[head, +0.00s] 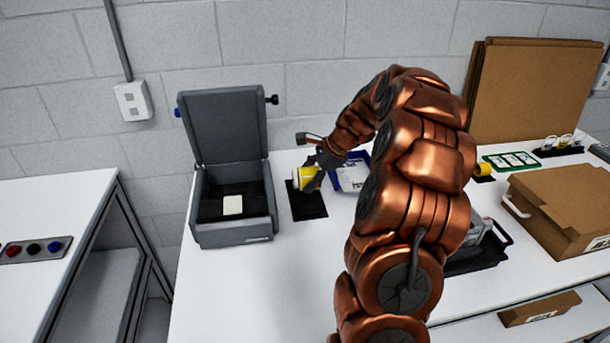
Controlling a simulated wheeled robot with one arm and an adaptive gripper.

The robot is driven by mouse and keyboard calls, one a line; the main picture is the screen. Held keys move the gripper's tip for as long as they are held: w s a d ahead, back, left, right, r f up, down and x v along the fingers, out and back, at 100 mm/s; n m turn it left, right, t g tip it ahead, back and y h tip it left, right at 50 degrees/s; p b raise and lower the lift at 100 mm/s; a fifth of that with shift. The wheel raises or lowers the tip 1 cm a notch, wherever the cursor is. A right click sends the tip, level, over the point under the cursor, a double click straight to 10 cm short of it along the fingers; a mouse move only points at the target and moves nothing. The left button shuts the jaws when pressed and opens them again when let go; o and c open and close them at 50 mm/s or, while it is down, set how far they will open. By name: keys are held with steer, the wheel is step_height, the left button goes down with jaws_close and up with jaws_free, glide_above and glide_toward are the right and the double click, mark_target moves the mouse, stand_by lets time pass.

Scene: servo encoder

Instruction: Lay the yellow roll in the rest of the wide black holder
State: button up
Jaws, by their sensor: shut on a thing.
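A yellow roll with a white end (301,177) is in my gripper (312,178), just above or at a black mat-like patch (309,208) on the white table. My gripper is shut on the roll, which lies roughly sideways. I cannot tell whether the roll touches the black patch. A black holder with several white rings or loops (557,150) stands at the back right. A smaller yellow thing (484,169) sits on a black base nearer the middle right. Which of these is the wide holder is not clear. My arm hides part of the table.
An open grey box (233,228) with a raised lid and a pale block inside stands left of my gripper. A blue-and-white tray (352,173) lies right of it. Cardboard boxes (567,205) and a black tray (480,260) take up the right side.

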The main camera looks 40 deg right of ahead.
steer(key=shift+a+f+b, duration=0.1)
steer(key=shift+f+b, duration=0.65)
steer(key=shift+f, duration=2.9)
steer(key=shift+s, duration=0.1)
steer(key=o, duration=1.3)
steer(key=v, duration=1.2)
